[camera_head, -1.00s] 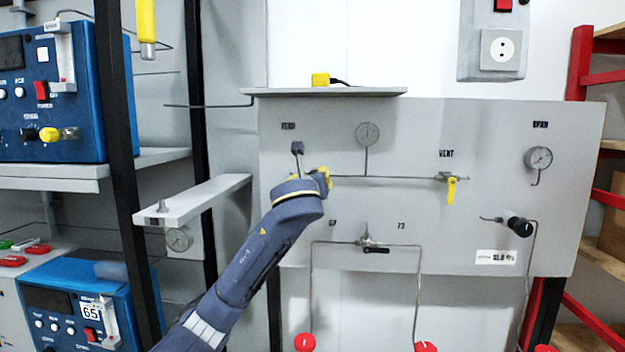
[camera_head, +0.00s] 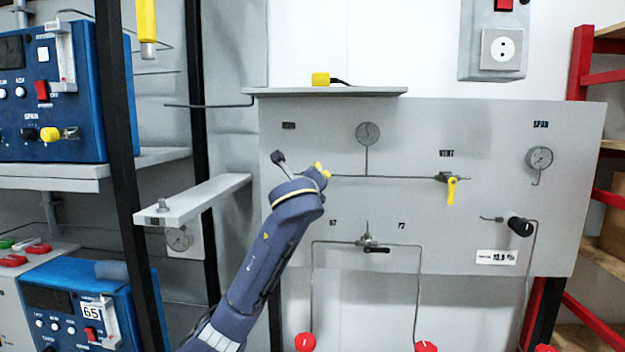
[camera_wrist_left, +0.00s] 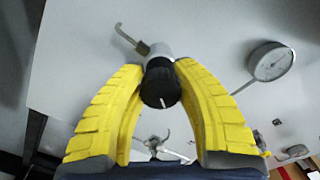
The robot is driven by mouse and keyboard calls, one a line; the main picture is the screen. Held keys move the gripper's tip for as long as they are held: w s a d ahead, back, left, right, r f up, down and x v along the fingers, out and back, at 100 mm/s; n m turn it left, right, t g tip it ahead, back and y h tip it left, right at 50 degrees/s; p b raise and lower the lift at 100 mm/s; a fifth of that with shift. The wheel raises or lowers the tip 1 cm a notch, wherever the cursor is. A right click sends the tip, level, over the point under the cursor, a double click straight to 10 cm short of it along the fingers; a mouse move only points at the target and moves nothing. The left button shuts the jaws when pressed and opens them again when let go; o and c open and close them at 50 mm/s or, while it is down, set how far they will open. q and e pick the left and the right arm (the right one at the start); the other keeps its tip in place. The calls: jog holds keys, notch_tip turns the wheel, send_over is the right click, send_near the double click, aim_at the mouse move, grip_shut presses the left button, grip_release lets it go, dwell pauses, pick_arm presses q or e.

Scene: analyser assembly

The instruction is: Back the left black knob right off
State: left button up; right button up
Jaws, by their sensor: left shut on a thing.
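The left black knob (camera_wrist_left: 161,88) shows in the left wrist view with a white mark on its face and a metal collar behind it on the panel. My left gripper (camera_wrist_left: 160,72) has its two yellow fingers closed on the knob's sides. In the head view my left gripper (camera_head: 321,171) is at the upper left of the grey panel (camera_head: 480,130), and my wrist hides the knob there. A second black knob (camera_head: 520,227) stands at the panel's right side, apart from the gripper. My right gripper is in neither view.
A round gauge (camera_head: 367,133) sits right of my gripper. A yellow-handled vent valve (camera_head: 452,188) and a black-handled valve (camera_head: 375,248) are on thin piping. A shelf (camera_head: 330,92) is above, and a bracket arm (camera_head: 195,200) juts out at left.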

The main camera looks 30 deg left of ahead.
pick_arm(q)
jog(key=n, duration=1.2)
jog(key=shift+f+n, duration=0.15)
jog(key=shift+n, duration=0.25)
jog(key=n, duration=0.5)
jog(key=shift+f, duration=0.1)
jog(key=n, duration=0.6)
jog(key=shift+f, duration=0.1)
grip_shut()
jog(key=shift+n, duration=0.4)
jog(key=o, duration=1.3)
grip_release()
jog(key=v, duration=1.2)
jog(key=shift+d, duration=0.1)
